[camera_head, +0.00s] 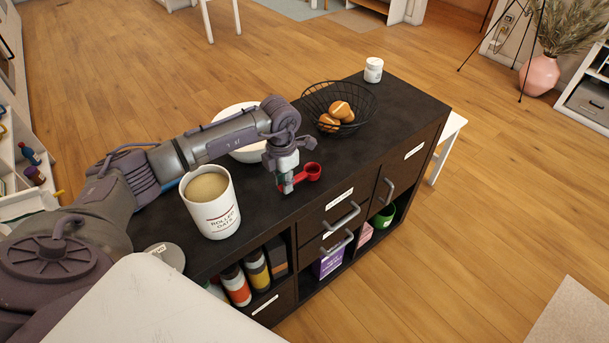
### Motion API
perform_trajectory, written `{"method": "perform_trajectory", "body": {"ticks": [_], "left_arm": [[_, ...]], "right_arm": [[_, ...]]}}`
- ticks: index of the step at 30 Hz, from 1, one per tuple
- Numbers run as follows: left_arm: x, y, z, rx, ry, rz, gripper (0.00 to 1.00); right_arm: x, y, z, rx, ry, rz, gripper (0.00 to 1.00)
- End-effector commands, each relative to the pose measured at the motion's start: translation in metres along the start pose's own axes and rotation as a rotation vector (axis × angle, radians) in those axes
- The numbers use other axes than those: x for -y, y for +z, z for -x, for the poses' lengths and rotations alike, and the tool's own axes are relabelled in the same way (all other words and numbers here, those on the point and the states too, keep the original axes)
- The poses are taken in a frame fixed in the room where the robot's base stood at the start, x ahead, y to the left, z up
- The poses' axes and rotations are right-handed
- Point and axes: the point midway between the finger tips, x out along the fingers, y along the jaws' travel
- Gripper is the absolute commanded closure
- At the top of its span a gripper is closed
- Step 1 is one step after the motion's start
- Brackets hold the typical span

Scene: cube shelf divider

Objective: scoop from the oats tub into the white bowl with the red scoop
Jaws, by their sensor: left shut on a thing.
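The oats tub (218,213), white and labelled "ROLLED OATS", stands upright and open on the dark shelf top, with pale oats (207,187) near its rim. The white bowl (250,151) is behind my left forearm, which hides part of it; its inside is mostly hidden. My left gripper (286,187) is shut on the red scoop (307,174), to the right of the tub and in front of the bowl. The scoop's cup points right. I cannot tell whether it holds oats. My right gripper is not in view.
A black wire basket (361,113) with orange-brown round items (340,110) stands behind the scoop. A small white jar (373,69) stands at the far corner. A grey round lid (167,255) lies at the near left. The top's right part (385,140) is clear.

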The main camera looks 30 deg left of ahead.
Motion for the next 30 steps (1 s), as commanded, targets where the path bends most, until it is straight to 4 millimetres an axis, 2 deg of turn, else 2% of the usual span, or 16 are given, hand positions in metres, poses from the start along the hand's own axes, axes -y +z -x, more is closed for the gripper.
{"method": "perform_trajectory", "body": {"ticks": [17, 30], "left_arm": [[0.000, 0.000, 0.047, 0.000, 0.000, 0.000, 1.00], [0.000, 0.000, 0.048, 0.000, 0.000, 0.000, 1.00]], "right_arm": [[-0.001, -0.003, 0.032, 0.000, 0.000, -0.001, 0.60], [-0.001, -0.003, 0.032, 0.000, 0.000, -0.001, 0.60]]}}
